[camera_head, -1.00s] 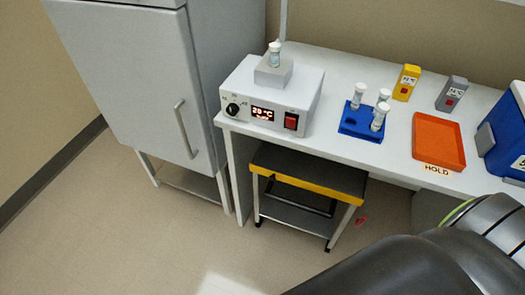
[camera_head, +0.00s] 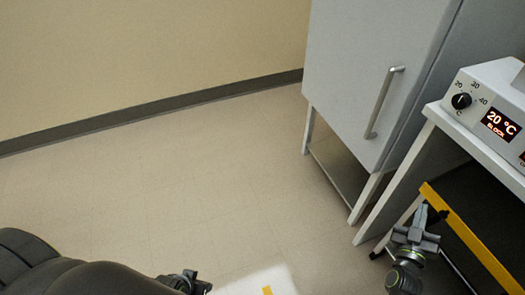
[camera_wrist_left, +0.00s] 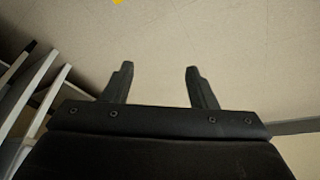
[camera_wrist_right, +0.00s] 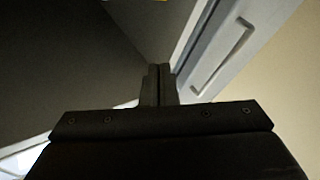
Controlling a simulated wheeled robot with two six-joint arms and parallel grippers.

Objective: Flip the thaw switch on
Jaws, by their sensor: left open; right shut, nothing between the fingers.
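The white heater box (camera_head: 492,112) stands on the bench at the right edge of the head view. Its front carries a black dial (camera_head: 461,101) and a lit display (camera_head: 501,124) reading 20 °C. The red rocker switch is almost wholly cut off by the frame edge, so its position cannot be told. My right gripper (camera_head: 421,216) is low in front of the bench, below the box and apart from it. In the right wrist view its fingers (camera_wrist_right: 158,82) are together and empty. My left gripper (camera_head: 196,283) is at the bottom edge; the left wrist view shows its fingers (camera_wrist_left: 160,75) apart and empty.
A grey cabinet (camera_head: 375,70) with a vertical handle (camera_head: 383,102) stands left of the bench. A yellow-edged step stool (camera_head: 470,235) is under the bench, close to my right gripper. The floor (camera_head: 170,200) at left is clear up to the wall.

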